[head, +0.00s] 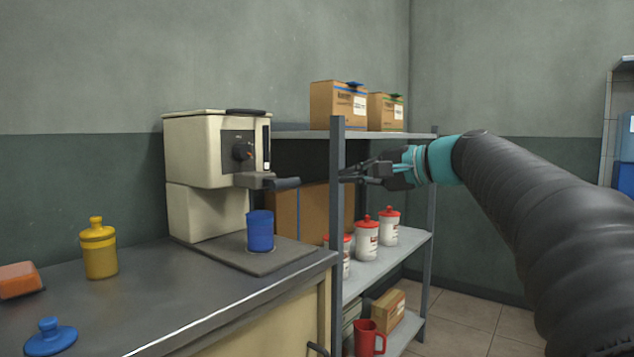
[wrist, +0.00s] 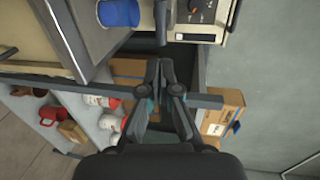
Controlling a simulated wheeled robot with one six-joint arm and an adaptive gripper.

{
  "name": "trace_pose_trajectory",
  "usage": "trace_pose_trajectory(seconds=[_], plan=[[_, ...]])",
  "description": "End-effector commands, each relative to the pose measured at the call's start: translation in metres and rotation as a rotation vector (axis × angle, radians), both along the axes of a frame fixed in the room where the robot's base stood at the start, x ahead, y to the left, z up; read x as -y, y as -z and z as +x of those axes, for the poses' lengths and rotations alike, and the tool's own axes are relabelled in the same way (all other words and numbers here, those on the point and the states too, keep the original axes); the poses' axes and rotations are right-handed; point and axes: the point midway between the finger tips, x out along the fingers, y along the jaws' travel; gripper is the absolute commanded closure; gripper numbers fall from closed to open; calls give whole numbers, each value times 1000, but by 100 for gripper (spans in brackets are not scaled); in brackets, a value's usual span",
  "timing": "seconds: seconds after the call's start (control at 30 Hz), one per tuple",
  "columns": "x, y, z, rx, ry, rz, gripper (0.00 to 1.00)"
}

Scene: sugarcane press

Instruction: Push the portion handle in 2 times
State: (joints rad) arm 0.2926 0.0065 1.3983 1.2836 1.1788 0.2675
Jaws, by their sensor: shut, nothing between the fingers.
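The cream press (head: 205,150) stands on the counter at the centre left of the head view; part of it shows at the top of the wrist view (wrist: 206,22). Its dark portion handle (head: 281,183) sticks out toward the right, above a blue cup (head: 260,232). In the wrist view the handle (wrist: 162,22) points down from the top edge, beside the blue cup (wrist: 118,13). My gripper (head: 345,176) is shut and empty, to the right of the handle's end with a gap between them. In the wrist view my fingertips (wrist: 160,66) point up toward the handle.
A grey shelf post (head: 338,225) stands near my gripper. The shelf holds cardboard boxes (head: 338,104), white jars with red lids (head: 367,240) and a red mug (head: 370,338). A yellow jar (head: 99,248), a blue lid (head: 50,337) and an orange block (head: 18,281) lie on the counter's left.

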Motion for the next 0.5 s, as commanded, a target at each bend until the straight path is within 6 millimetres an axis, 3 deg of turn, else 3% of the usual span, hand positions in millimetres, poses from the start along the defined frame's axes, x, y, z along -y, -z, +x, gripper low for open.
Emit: trace_pose_trajectory(seconds=[0.5], plan=[[-64,17,57,-3,-4,0,100]])
